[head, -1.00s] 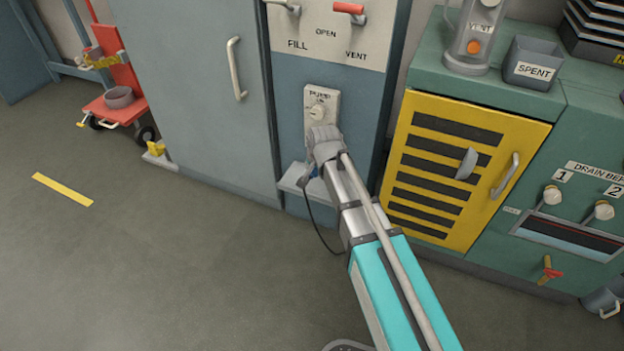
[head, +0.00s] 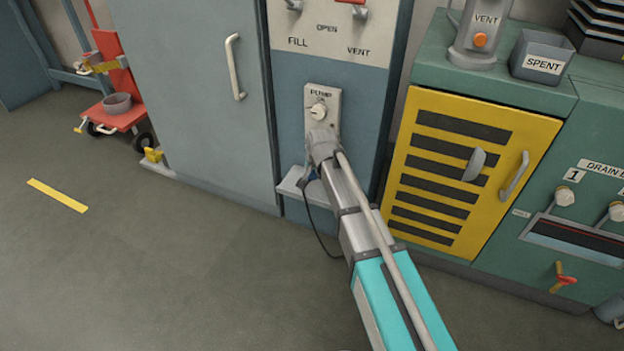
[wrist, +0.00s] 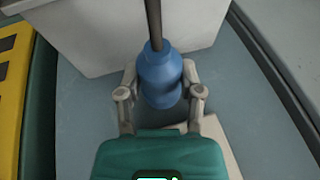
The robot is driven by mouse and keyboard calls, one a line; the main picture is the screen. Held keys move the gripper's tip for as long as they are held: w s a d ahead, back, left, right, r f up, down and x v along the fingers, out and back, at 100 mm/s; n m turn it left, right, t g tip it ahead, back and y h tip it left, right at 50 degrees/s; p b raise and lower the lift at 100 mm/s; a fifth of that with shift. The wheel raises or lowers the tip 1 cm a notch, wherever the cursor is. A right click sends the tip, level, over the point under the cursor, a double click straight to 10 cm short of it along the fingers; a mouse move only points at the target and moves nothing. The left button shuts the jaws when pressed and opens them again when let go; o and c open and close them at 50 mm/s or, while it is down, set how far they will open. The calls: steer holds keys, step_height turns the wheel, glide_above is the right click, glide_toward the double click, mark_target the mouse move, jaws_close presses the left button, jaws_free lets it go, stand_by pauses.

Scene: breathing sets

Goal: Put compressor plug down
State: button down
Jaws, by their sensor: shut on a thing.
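The compressor plug (wrist: 162,82) is blue, with a black cable running from its far end in the wrist view. My gripper (wrist: 160,92) is shut on it, with one grey finger on each side. In the head view my gripper (head: 309,172) is just in front of the grey ledge (head: 290,187) below the pump panel. The plug shows there only as a small blue patch (head: 314,176), mostly hidden by my gripper. Its black cable (head: 316,232) hangs in a loop below. I cannot tell whether the plug touches the ledge, whose pale side (wrist: 95,40) lies beyond it in the wrist view.
The pump box (head: 322,108) with its knob is just above my wrist. A yellow slatted cabinet door (head: 465,170) stands close on the right. A grey cabinet (head: 190,90) with a long handle is on the left. The floor at the front left is clear.

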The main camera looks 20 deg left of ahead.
mark_target(314, 188)
steer(key=shift+b+x, duration=0.75)
steer(key=shift+x, duration=0.2)
steer(key=shift+w+f+b, duration=0.1)
steer(key=shift+f+b, duration=1.1)
steer(key=shift+b, duration=0.1)
steer(key=shift+f+b, duration=0.55)
steer(key=shift+f, duration=0.05)
steer(key=shift+c, duration=1.2)
jaws_free()
steer(key=shift+r, duration=0.25)
